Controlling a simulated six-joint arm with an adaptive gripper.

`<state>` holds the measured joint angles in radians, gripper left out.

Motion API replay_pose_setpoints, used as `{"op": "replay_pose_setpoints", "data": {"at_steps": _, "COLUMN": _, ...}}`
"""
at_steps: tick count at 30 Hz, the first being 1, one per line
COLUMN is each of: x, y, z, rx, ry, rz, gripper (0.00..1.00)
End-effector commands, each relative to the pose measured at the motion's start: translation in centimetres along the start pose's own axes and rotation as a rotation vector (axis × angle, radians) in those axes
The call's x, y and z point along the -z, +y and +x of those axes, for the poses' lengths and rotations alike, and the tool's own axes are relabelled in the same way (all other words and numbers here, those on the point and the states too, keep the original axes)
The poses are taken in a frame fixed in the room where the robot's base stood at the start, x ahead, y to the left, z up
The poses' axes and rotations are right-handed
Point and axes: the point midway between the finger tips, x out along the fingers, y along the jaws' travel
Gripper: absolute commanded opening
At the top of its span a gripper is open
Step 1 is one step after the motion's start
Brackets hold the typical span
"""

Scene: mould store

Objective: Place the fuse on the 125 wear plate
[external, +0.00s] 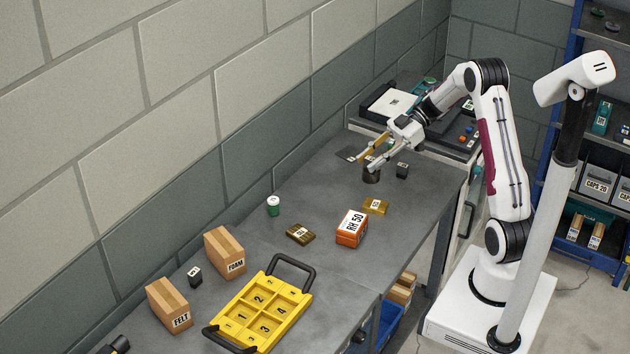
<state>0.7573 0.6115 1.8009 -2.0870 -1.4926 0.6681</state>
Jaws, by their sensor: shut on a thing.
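My gripper (366,163) is low over the far end of the grey table, its fingers pointing down and left. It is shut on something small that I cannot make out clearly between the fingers. A dark round piece (371,174) shows just below the fingertips; I cannot tell whether it is held or stands on the table. A flat dark plate (346,154) lies left of the fingertips, and a small black labelled block (402,170) stands to their right. The labels are too small to read, so I cannot tell which is the fuse or the 125 wear plate.
An orange box (351,228), a gold labelled block (376,206), a dark gold block (300,234) and a green tin (273,206) stand mid-table. A yellow numbered tray (239,345) and FOAM (224,251) and FELT (169,305) boxes are nearer. A wall runs along the left.

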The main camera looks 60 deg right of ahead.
Motion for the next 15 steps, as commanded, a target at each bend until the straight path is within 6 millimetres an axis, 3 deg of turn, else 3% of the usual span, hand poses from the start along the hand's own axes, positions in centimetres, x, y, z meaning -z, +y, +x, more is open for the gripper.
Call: {"op": "replay_pose_setpoints", "data": {"at_steps": 15, "x": 1.5, "y": -2.3, "z": -1.2, "rx": -0.193, "ry": 0.029, "rz": 0.089, "gripper": 0.03}}
